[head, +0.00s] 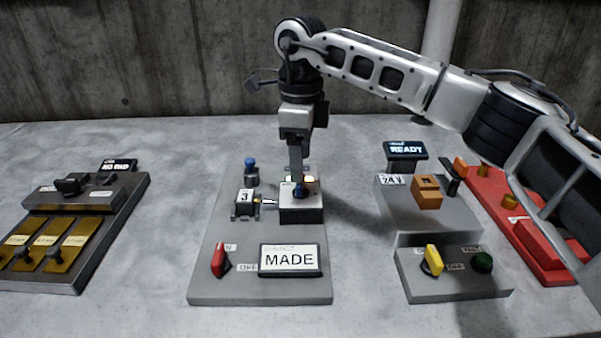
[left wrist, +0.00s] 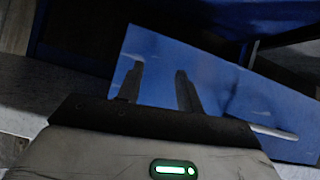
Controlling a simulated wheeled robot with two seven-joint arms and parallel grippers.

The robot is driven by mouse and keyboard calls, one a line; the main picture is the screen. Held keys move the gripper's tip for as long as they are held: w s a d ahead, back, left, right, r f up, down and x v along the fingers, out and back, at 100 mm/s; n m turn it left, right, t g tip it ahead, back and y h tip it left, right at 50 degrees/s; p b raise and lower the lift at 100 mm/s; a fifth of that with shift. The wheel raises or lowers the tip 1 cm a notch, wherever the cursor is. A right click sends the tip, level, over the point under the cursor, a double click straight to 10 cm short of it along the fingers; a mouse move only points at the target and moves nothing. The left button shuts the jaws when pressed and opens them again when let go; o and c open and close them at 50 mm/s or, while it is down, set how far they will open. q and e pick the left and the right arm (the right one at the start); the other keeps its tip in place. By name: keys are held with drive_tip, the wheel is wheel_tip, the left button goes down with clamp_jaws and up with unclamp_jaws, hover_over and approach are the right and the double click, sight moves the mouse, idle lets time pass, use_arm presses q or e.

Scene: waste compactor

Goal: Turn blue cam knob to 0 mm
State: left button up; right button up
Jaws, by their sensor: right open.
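A blue round knob (head: 250,162) stands on a dark post at the back left of the middle grey panel (head: 222,290). My right gripper (head: 297,180) points down over a block (head: 301,215) to the right of that knob. A small dark blue part (head: 299,192) shows at its fingertips, with orange bits beside it; contact cannot be told. The right gripper is open, its fingers seen nearly edge-on. No millimetre scale is legible. My left gripper (left wrist: 159,80) shows in the left wrist view, its two dark fingers apart and nothing between them.
To the right stand a 24 V unit (head: 392,181), a READY display (head: 406,150), a yellow switch (head: 432,260) and a red fixture (head: 503,210).

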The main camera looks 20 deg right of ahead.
sight(300, 187)
drive_tip(key=shift+f, duration=2.05)
drive_tip(key=c, duration=1)
